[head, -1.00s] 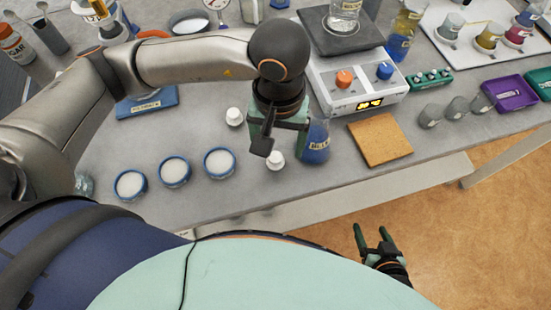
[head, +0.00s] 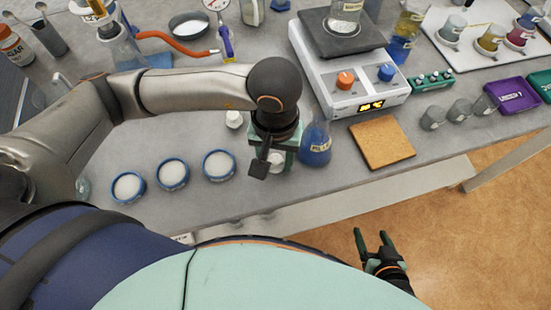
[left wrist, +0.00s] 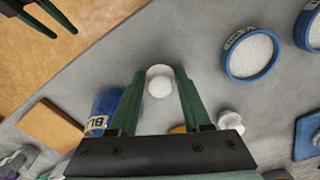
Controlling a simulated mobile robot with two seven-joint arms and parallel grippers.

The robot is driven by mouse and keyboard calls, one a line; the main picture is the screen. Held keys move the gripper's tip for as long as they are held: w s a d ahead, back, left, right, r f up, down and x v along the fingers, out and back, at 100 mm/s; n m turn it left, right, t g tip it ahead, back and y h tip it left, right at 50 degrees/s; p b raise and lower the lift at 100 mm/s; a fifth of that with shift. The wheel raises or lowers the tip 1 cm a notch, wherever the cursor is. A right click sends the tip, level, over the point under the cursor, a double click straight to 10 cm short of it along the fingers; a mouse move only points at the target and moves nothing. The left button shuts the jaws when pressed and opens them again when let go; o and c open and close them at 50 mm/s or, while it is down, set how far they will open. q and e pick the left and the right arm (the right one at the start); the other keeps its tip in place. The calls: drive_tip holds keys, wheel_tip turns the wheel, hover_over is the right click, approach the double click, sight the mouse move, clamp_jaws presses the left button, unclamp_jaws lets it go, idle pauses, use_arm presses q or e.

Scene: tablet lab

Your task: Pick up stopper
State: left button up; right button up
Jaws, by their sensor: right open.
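A white stopper (left wrist: 160,82) lies between the two green fingers of my left gripper (left wrist: 160,72) in the left wrist view, with a narrow gap at its sides. In the head view this stopper (head: 277,157) is partly hidden under my left gripper (head: 270,165), which points down at the table near its front edge. A second white stopper (head: 234,118) stands farther back on the table and also shows in the left wrist view (left wrist: 232,122). My right gripper (head: 374,243) is open and empty, below the table front over the floor.
A blue-filled flask (head: 316,145) stands close to the right of my left gripper. Blue-rimmed dishes (head: 219,165) of white powder line the left. A cork mat (head: 382,143) and a hotplate (head: 350,90) are on the right.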

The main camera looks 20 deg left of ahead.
use_arm(q)
clamp_jaws()
drive_tip(key=shift+r, duration=0.1)
